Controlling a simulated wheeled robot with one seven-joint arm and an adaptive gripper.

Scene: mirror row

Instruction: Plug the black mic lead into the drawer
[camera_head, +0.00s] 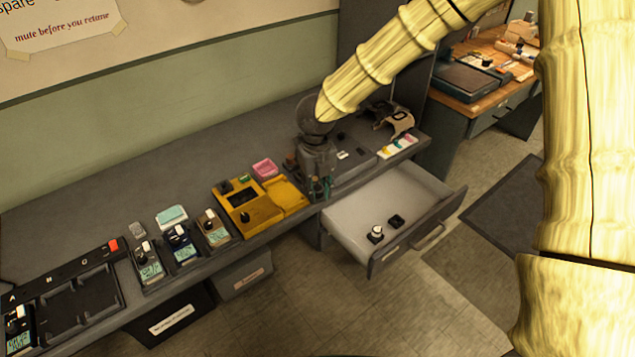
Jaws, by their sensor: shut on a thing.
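The open drawer (345,215) sticks out from under the grey counter, its pale inside facing up. In it lie a small black piece with a white top (376,234) and a small black piece (396,220). My gripper (320,189) points down at the counter's front edge, left of the drawer's back part and right of the yellow unit. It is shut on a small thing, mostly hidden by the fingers. I cannot tell whether that is the black mic lead, and I cannot pick out a lead elsewhere.
A yellow unit (265,212), a pink box (264,169) and several packs with pale screens (149,267) line the counter (120,220). A black slotted tray (80,300) is at left. Colored strips (398,146) lie right of my gripper. Bins stand below; floor before the drawer is clear.

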